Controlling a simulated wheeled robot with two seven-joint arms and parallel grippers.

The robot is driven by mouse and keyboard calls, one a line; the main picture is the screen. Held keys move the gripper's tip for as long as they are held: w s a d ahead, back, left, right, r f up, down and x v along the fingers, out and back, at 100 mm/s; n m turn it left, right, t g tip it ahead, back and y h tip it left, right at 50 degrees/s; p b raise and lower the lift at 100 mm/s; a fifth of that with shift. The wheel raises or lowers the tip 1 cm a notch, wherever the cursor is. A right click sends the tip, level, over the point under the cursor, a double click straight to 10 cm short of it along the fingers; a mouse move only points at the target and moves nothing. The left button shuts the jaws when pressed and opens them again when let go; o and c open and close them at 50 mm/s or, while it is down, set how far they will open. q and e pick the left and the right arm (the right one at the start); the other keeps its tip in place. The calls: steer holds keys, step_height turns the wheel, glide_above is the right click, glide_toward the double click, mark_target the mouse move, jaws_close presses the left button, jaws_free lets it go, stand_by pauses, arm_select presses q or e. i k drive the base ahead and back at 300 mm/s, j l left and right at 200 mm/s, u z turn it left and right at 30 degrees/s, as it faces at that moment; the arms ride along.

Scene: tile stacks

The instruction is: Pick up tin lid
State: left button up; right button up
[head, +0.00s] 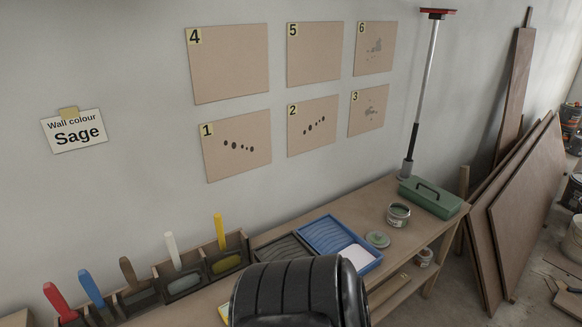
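The tin lid (377,240) is a small round disc with a green middle. It lies flat on the wooden bench, between the blue tray and the open paint tin (398,217). The tin stands just behind and to the right of the lid, apart from it. Neither of my grippers shows in the head view. A ribbed black part, which looks like my own, covers the bottom middle of the picture and hides some of the bench.
A blue paint tray (371,265) and a darker tray stand left of the lid. A green toolbox (431,198) sits at the bench's right end. Coloured-handled tools stand in compartments (184,284) at left. Boards (527,200) lean at right. A roller pole (415,130) leans on the wall.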

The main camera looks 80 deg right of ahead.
mark_target(377, 239)
steer(key=z, duration=3.5)
